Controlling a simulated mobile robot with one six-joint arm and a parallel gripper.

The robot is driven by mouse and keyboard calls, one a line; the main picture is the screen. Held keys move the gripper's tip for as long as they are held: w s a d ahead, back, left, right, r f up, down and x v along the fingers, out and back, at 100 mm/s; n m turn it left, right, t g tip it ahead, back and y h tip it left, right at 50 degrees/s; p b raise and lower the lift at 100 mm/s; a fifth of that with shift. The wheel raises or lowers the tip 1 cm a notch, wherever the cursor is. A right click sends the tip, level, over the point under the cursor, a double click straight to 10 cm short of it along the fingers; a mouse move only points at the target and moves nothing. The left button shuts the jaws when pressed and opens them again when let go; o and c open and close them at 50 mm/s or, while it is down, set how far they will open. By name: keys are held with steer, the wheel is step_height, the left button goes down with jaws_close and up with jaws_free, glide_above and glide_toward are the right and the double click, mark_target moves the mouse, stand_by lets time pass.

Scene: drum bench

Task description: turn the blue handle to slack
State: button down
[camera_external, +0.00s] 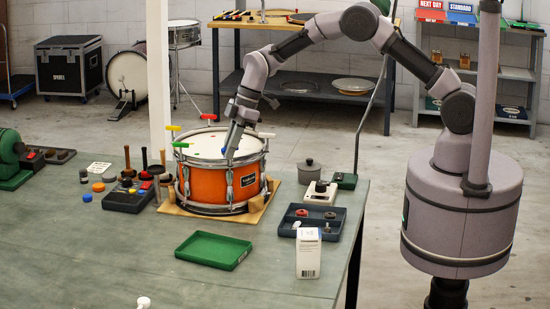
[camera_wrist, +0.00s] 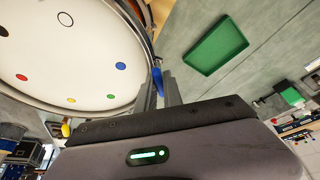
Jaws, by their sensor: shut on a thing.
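The orange snare drum (camera_external: 208,183) stands on a wooden board on the green bench, and its white head fills the upper left of the wrist view (camera_wrist: 70,50). The blue handle (camera_wrist: 157,80) is at the drum's rim in the wrist view, between my fingertips. My gripper (camera_external: 226,146) reaches down over the near right part of the rim in the external view, and its fingers (camera_wrist: 160,88) are shut on the blue handle. In the external view the fingers mostly hide the handle. Its exact turn angle is hard to tell.
A green tray (camera_external: 213,250), a dark tray (camera_external: 335,228) and a white box (camera_external: 308,253) lie nearer. The bench front left is mostly clear.

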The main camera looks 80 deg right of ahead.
steer(key=n, duration=0.2)
steer(key=shift+r+n+g+y+p, duration=0.1)
steer(key=shift+n+g+y+p, duration=0.25)
steer(key=shift+n+g+y, duration=0.05)
steer(key=n+g+p, duration=0.1)
steer(key=n+p, duration=0.1)
steer(key=n, duration=0.1)
steer(key=shift+r+n+y+p, duration=0.1)
steer(key=shift+n+y+p, duration=0.2)
steer(key=n+g+p, duration=0.2)
steer(key=n+p, duration=0.2)
steer(key=n, duration=0.1)
steer(key=shift+n+g, duration=0.3)
steer(key=shift+n, duration=0.1)
steer(key=c, duration=1.5)
jaws_free()
